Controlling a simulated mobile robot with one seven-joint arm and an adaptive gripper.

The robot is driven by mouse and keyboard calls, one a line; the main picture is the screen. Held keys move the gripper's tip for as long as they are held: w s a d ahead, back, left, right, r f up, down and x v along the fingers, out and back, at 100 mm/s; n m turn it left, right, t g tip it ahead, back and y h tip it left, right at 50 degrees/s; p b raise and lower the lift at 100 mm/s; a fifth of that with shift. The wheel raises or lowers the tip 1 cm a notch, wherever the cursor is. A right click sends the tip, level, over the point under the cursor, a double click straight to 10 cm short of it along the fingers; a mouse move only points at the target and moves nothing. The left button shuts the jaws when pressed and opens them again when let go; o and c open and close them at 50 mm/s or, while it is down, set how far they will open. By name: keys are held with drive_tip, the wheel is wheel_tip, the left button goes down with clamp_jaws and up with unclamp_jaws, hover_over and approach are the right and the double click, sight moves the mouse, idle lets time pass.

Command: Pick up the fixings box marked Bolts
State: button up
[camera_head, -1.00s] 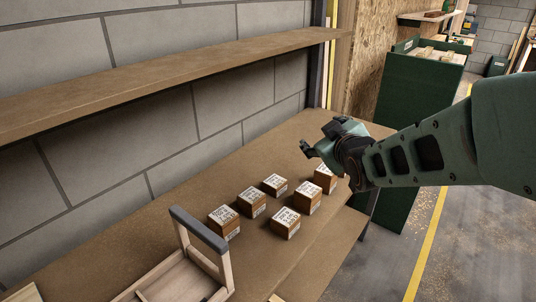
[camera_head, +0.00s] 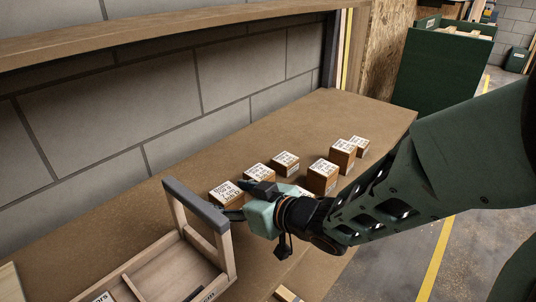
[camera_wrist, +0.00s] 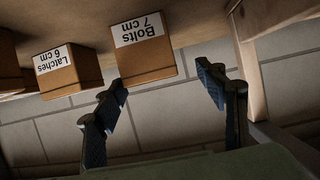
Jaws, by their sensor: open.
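The box marked Bolts 7 cm (camera_wrist: 146,56) is a brown cube with a white label, seen upside down at the upper middle of the wrist view. In the head view it appears to be the leftmost box (camera_head: 226,196), closest to the wooden tote, partly covered by my gripper. My gripper (camera_wrist: 162,80) is open and empty, its fingers spread on either side of the near edge of the Bolts box in the picture; I cannot tell whether they touch it. In the head view my gripper (camera_head: 243,201) is low beside that box.
A box marked Latches 6 cm (camera_wrist: 68,72) stands beside the Bolts box. Several more labelled boxes, such as this one (camera_head: 322,180), stand to the right on the bench (camera_head: 150,221). A wooden tote with a dark-topped handle (camera_head: 196,205) stands close at left. A shelf (camera_head: 170,33) runs above.

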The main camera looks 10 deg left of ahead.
sight(227, 196)
drive_tip(key=b+x, duration=0.1)
drive_tip(key=x, duration=0.2)
drive_tip(key=b+x, duration=0.1)
drive_tip(key=x, duration=0.1)
drive_tip(key=b+x, duration=0.1)
drive_tip(key=x, duration=0.1)
drive_tip(key=shift+w+d, duration=0.1)
drive_tip(key=shift+w, duration=0.3)
drive_tip(key=shift+w+a+f, duration=0.1)
drive_tip(key=shift+w+a, duration=0.15)
drive_tip(key=shift+a, duration=0.15)
clamp_jaws()
drive_tip(key=shift+r, duration=0.25)
